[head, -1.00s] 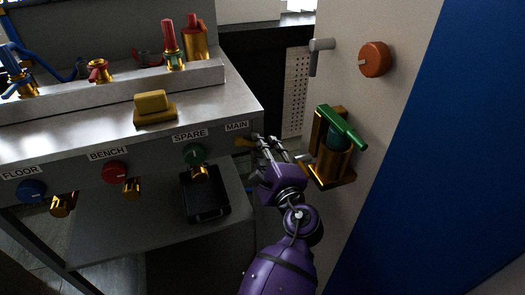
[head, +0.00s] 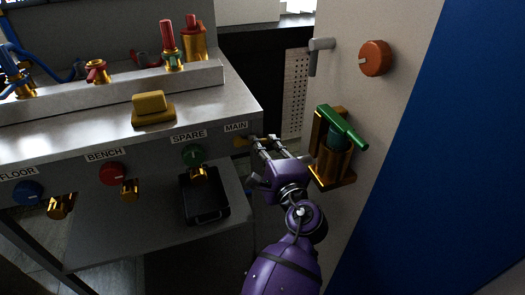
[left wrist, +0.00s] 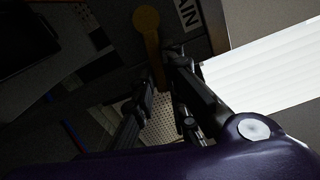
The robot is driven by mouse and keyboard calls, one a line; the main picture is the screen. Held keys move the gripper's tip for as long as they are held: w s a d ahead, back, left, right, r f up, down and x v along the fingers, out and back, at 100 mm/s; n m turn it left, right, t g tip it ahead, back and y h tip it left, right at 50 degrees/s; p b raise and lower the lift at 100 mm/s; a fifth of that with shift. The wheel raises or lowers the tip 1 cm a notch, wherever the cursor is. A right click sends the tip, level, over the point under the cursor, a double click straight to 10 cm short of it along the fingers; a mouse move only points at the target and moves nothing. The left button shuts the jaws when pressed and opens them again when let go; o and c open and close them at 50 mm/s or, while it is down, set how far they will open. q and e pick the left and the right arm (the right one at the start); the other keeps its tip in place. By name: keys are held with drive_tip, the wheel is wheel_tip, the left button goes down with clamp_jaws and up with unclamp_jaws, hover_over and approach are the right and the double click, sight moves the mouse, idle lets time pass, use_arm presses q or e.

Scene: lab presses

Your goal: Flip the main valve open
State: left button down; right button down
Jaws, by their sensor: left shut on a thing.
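The main valve shows as a brass piece (head: 241,141) just under the MAIN label (head: 235,127), at the right end of the bench front. In the left wrist view its round brass body (left wrist: 146,18) and a lever (left wrist: 153,58) running down from it are visible. My purple left gripper (head: 265,143) is at this valve, with its fingers on either side of the lever. In the left wrist view the left gripper (left wrist: 162,82) is shut on the lever. The lever's far end is dark and partly hidden by the fingers. My right gripper is not in view.
A brass fixture with a green lever (head: 344,127) stands on the panel close right of my gripper, below an orange knob (head: 375,58) and grey handle (head: 318,55). A black tray (head: 205,210) sits below.

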use_arm(q)
drive_tip(key=c, duration=1.8)
unclamp_jaws()
drive_tip(key=shift+o, duration=0.2)
drive_tip(key=v, duration=1.2)
